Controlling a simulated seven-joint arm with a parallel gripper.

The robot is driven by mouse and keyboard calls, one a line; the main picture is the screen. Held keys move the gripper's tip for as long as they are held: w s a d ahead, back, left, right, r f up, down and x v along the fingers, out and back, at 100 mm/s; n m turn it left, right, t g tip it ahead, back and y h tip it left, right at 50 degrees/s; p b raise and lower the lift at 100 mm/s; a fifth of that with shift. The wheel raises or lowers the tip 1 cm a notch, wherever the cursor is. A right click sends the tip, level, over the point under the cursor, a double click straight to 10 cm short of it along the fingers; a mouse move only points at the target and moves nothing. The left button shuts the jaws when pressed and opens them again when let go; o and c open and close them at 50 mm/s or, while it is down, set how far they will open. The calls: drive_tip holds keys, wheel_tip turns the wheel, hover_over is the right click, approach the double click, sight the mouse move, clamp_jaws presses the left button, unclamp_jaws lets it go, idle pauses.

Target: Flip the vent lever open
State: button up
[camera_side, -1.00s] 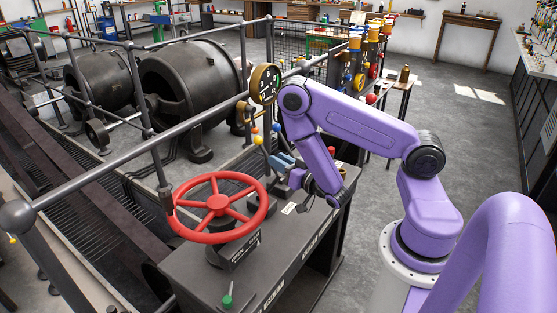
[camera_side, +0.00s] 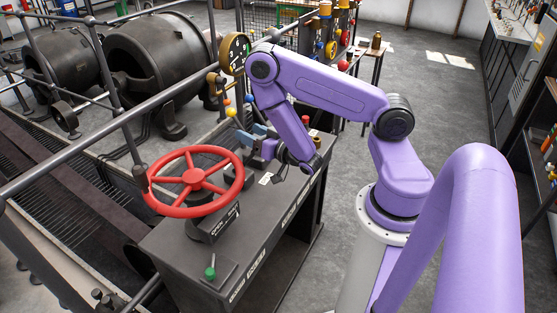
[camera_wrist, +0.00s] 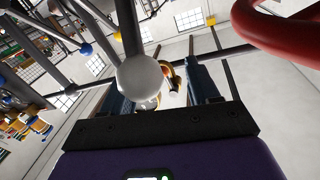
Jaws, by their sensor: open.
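My gripper (camera_side: 257,137) has blue fingers that point left over the back of the dark console, behind the red handwheel. In the wrist view my gripper (camera_wrist: 168,75) is open, one blue finger on each side. A pale grey ball knob (camera_wrist: 142,78) on a thick dark lever rod stands close in front of it, overlapping the left finger; I cannot tell whether they touch. Levers with a yellow knob (camera_side: 231,112) and a blue knob (camera_side: 249,98) rise near the gripper. No readable label shows which lever is the vent lever.
The red handwheel (camera_side: 195,182) stands on the console (camera_side: 255,215), close to my gripper. A green-knobbed lever (camera_side: 210,272) is at the console's front. A round gauge (camera_side: 235,53) and a long grey rail (camera_side: 105,142) are behind. Open floor lies right of the console.

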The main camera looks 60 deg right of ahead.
drive_tip(key=w+f, duration=0.3)
drive_tip(key=w, duration=1.4)
drive_tip(key=s+a, duration=0.3)
drive_tip(key=s, duration=1.4)
drive_tip(key=s+a+f+n+g, duration=0.2)
drive_tip(key=f+g, duration=0.1)
drive_tip(key=s+a+f+n+g+y, duration=0.1)
drive_tip(key=s+a+f+n+g, duration=0.1)
drive_tip(key=s+f+n+g, duration=0.1)
drive_tip(key=s+a+f+n+g, duration=0.2)
drive_tip(key=s+f+g, duration=0.1)
drive_tip(key=g, duration=0.2)
drive_tip(key=shift+f+n+y, duration=0.1)
drive_tip(key=shift+n+y, duration=0.3)
drive_tip(key=s+a+r+n+g+y, duration=0.4)
drive_tip(key=s+a+r+n+g, duration=0.1)
drive_tip(key=s+a+r, duration=0.6)
drive_tip(key=s+d+r+n+g+h, duration=0.1)
drive_tip(key=s+r+n, duration=0.2)
drive_tip(key=r, duration=0.5)
drive_tip(key=shift+s+g, duration=0.3)
drive_tip(key=shift+s, duration=0.25)
